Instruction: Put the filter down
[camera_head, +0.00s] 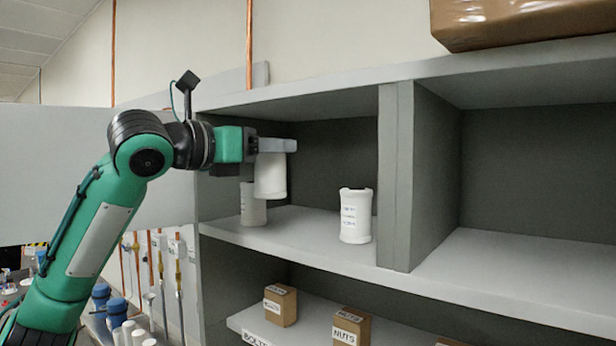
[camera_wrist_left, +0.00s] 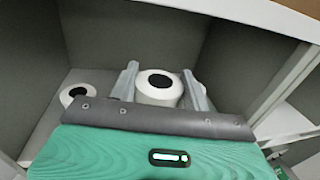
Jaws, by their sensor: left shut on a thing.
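The filter (camera_head: 270,178) is a white cylinder held upright in my left gripper (camera_head: 284,146) in the head view. Its bottom appears a little above the shelf board (camera_head: 300,232), inside the left upper compartment. In the left wrist view the filter (camera_wrist_left: 160,95), with a dark round hole in its top, sits between the two grey fingers of the left gripper (camera_wrist_left: 161,80). My left gripper is shut on it. My right gripper is not in view.
A similar white cylinder (camera_head: 252,208) stands on the shelf, partly hidden behind the held one. Another, labelled (camera_head: 355,216), stands near the divider (camera_head: 395,175). Shelf room lies between them. The right compartment (camera_head: 530,265) looks empty. Small brown boxes (camera_head: 281,304) stand on the lower shelf.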

